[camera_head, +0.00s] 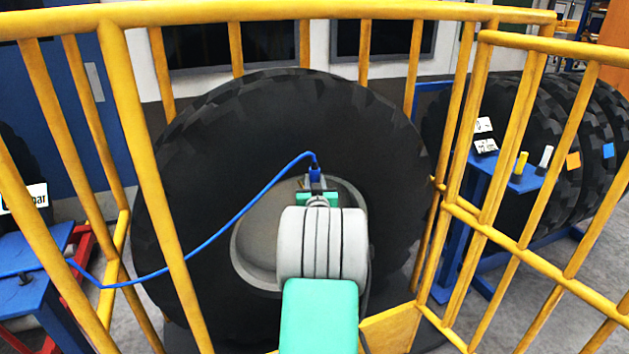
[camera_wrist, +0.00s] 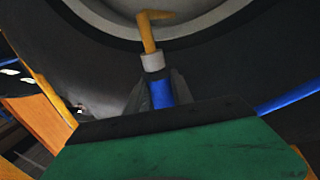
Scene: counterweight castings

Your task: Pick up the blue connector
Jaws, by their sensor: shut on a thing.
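The blue connector (camera_head: 316,173) is in front of the large black tyre (camera_head: 390,150), near the grey wheel hub (camera_head: 250,240), with a blue cable (camera_head: 225,228) running from its top down to the left. In the wrist view the blue connector (camera_wrist: 162,95) stands between the dark fingers of my gripper (camera_wrist: 161,98), which is shut on it. A light grey collar (camera_wrist: 153,62) and a bent yellow piece (camera_wrist: 149,32) are just beyond the connector. I cannot tell whether they are joined to it. In the head view my gripper (camera_head: 316,186) is partly hidden by my wrist.
A yellow railing (camera_head: 130,120) runs around the tyre on several sides. A blue table (camera_head: 25,254) stands at the left. A blue stand (camera_head: 515,176) with small items is at the right, beside more tyres (camera_head: 570,110).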

